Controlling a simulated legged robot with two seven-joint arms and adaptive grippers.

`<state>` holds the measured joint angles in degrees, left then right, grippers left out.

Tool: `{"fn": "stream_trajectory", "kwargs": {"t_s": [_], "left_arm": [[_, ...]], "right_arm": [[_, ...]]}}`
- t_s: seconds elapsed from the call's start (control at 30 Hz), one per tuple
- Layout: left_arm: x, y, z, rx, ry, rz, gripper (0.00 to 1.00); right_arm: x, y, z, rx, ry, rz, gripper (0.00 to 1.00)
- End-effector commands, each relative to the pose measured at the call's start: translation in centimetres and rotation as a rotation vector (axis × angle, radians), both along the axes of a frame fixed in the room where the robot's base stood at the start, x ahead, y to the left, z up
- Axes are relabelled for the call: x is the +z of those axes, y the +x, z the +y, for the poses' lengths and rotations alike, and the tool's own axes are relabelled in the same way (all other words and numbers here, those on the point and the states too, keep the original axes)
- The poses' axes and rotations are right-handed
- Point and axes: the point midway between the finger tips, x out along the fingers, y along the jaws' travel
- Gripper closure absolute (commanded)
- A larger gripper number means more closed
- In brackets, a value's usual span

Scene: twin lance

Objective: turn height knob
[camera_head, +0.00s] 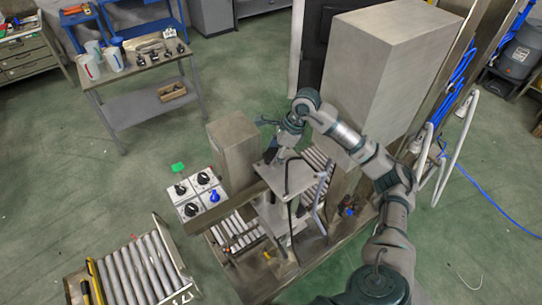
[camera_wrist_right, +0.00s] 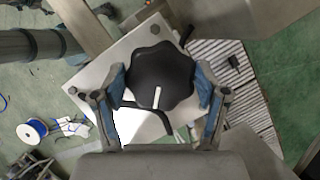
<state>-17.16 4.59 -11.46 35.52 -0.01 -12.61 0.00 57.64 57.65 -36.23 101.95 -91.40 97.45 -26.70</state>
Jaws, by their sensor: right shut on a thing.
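The height knob (camera_wrist_right: 160,72) is a black, lobed knob with a short white mark near its lower edge in the right wrist view. It sits over a light metal plate (camera_wrist_right: 92,72). My right gripper (camera_wrist_right: 160,80) has its two blue-padded fingers on opposite sides of the knob, shut on it. In the head view my right arm comes in from the right and its gripper (camera_head: 276,127) is above the machine's metal plate (camera_head: 268,172). The knob cannot be made out clearly there. My left gripper is not in view.
A control panel (camera_head: 190,188) with black knobs and a blue one stands left of the machine. A roller conveyor (camera_head: 140,268) lies at the lower left. A large grey box-like housing (camera_head: 385,60) rises close to my right arm. A workbench (camera_head: 130,68) stands at the back left.

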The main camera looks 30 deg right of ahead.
Motion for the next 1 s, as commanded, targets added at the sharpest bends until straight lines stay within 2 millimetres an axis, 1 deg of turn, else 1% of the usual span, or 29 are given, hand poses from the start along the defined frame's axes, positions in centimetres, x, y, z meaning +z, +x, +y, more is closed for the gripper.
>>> {"fn": "stream_trajectory", "kwargs": {"t_s": [0.03,0.3,0.5,0.7,1.0], "left_arm": [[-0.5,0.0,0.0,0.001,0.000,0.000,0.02],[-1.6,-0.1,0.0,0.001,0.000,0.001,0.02],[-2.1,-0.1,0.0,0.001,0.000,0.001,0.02],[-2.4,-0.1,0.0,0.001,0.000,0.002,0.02],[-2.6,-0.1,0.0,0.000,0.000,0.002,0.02]], "right_arm": [[0.0,0.0,-0.5,-0.055,-0.009,-0.007,0.62],[0.0,-0.2,-0.5,-0.297,-0.009,-0.005,0.62],[0.1,-0.4,-0.4,-0.438,-0.010,-0.005,0.62],[0.0,-0.5,-0.3,-0.536,-0.010,-0.003,0.62],[0.0,-0.5,-0.1,-0.597,-0.010,0.000,0.62]]}}
